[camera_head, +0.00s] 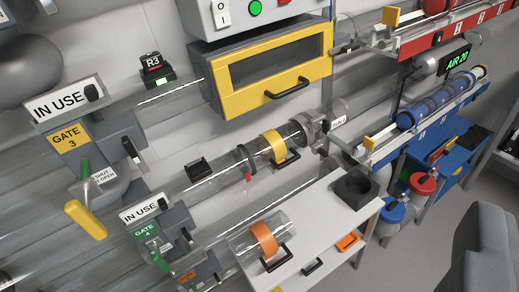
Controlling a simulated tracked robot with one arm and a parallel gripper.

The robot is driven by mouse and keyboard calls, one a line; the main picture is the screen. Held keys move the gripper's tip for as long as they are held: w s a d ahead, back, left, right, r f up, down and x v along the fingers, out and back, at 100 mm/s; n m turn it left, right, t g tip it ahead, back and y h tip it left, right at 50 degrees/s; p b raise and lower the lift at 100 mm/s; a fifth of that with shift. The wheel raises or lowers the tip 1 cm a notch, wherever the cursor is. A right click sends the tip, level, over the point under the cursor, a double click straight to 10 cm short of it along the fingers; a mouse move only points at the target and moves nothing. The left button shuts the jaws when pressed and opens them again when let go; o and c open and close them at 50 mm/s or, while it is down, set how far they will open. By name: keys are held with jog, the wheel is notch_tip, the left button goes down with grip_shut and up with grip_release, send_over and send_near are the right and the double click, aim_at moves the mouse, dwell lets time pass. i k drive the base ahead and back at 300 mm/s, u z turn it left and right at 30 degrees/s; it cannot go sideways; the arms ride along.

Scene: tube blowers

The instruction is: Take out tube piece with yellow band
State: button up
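The clear tube piece with a yellow band (273,147) is in the middle of the view. It sits in line in the tube run that climbs from lower left to upper right. A black handle (289,161) is on its near side. A grey clamp-like collar (313,130) is at its right end, and a dark ring with a small red tab (246,172) is towards its left. No fingertips of my gripper show, and nothing touches the tube piece.
A clear tube with an orange band (263,240) lies on a white cabinet (320,215) in front. A yellow-framed window box (270,72) hangs above. Gate 3 (75,140) and gate 4 (150,233), both signed IN USE, are left. A dark grey shape (482,250) fills the lower right.

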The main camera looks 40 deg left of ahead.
aim_at(271, 147)
jog(key=u, duration=0.1)
jog(key=i, duration=1)
jog(key=z, duration=0.1)
